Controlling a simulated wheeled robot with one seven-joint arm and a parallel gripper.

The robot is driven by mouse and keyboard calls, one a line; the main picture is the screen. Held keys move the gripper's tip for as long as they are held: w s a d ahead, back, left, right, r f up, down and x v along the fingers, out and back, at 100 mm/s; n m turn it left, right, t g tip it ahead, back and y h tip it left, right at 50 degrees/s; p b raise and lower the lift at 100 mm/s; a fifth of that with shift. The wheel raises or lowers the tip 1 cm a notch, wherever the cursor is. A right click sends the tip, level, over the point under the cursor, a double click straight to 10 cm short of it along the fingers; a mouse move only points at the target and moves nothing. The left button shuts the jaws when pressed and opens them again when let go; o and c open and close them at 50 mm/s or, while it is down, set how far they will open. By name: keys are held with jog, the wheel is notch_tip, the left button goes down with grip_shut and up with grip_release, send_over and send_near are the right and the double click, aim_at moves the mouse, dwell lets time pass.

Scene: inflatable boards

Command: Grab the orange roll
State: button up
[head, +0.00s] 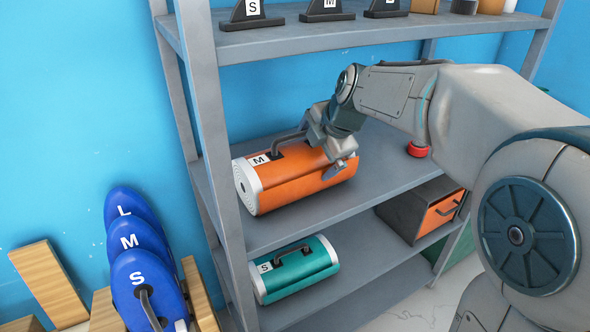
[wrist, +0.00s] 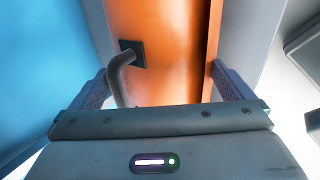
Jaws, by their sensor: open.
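The orange roll (head: 300,183) lies on the middle shelf in the head view, with a white spiral end, a dark carrying handle on top and an "M" label. My gripper (head: 322,150) is at the top right part of the roll, over it, beside the handle. In the wrist view the orange roll (wrist: 168,50) fills the middle, and its dark handle (wrist: 118,75) shows at the left. My gripper (wrist: 160,88) is open, its two fingers on either side of the orange surface. Whether a finger touches the roll I cannot tell.
The grey shelf (head: 375,178) has posts at the left front. A teal "S" roll (head: 296,268) and a dark box with an orange front (head: 424,210) are on the lower shelf. A red round object (head: 417,149) is right of my gripper. Blue boards (head: 140,245) stand at the left.

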jog(key=shift+w+a+f, duration=0.15)
jog(key=shift+w+f, duration=0.05)
jog(key=shift+f, duration=0.15)
jog(key=shift+s, duration=0.3)
jog(key=c, duration=2.1)
jog(key=shift+w+f, duration=0.25)
grip_shut()
jog(key=shift+r, duration=0.1)
jog(key=shift+w+r, duration=0.1)
jog(key=shift+r, duration=0.15)
